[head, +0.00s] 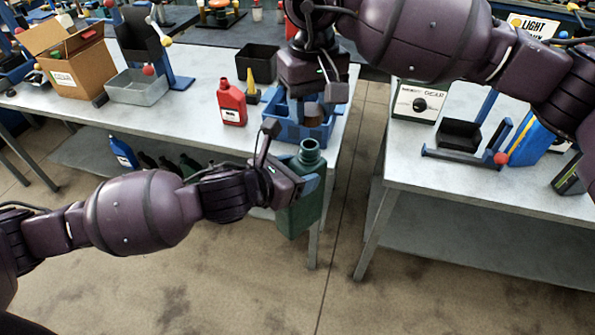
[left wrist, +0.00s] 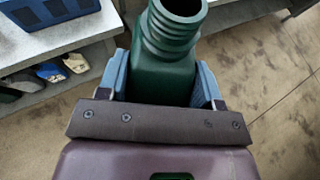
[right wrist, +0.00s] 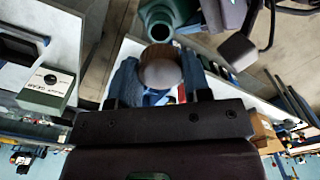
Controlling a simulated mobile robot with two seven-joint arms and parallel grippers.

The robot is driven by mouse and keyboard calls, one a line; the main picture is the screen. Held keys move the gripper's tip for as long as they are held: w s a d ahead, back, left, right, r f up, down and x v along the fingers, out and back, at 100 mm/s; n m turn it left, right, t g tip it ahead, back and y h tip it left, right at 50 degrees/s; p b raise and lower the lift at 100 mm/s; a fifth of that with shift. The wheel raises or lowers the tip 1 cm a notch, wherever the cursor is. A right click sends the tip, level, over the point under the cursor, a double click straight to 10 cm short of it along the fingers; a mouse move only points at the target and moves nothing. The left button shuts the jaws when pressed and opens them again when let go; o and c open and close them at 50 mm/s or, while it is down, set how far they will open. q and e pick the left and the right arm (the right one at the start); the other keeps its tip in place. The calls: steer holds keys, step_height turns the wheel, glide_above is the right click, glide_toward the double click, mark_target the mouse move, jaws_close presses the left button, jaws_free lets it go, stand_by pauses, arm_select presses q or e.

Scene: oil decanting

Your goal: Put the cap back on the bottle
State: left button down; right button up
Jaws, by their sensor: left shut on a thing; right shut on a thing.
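A green bottle (head: 299,215) is held upright in my left gripper (head: 290,185), in front of the left table's edge. Its threaded neck is open and uncapped, as the left wrist view shows (left wrist: 172,35). The left fingers close on both sides of the bottle below the neck. My right gripper (right wrist: 160,85) is shut on a brown round cap (right wrist: 160,66). In the head view the cap (head: 313,114) is above the blue crate, behind and above the bottle mouth. The cap and the bottle are apart. The bottle mouth also shows in the right wrist view (right wrist: 160,30).
A blue crate (head: 262,128) stands at the left table's right corner, below my right gripper. A red bottle (head: 231,102), a yellow-tipped item (head: 251,85) and a black bin (head: 258,62) are beside it. An open floor gap separates the two tables.

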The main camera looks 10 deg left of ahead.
mark_target(310, 145)
steer(key=shift+f, duration=0.1)
steer(key=shift+f, duration=1.9)
steer(key=shift+d, duration=0.1)
steer(key=shift+f, duration=0.85)
steer(key=shift+f, duration=0.55)
steer(key=o, duration=0.9)
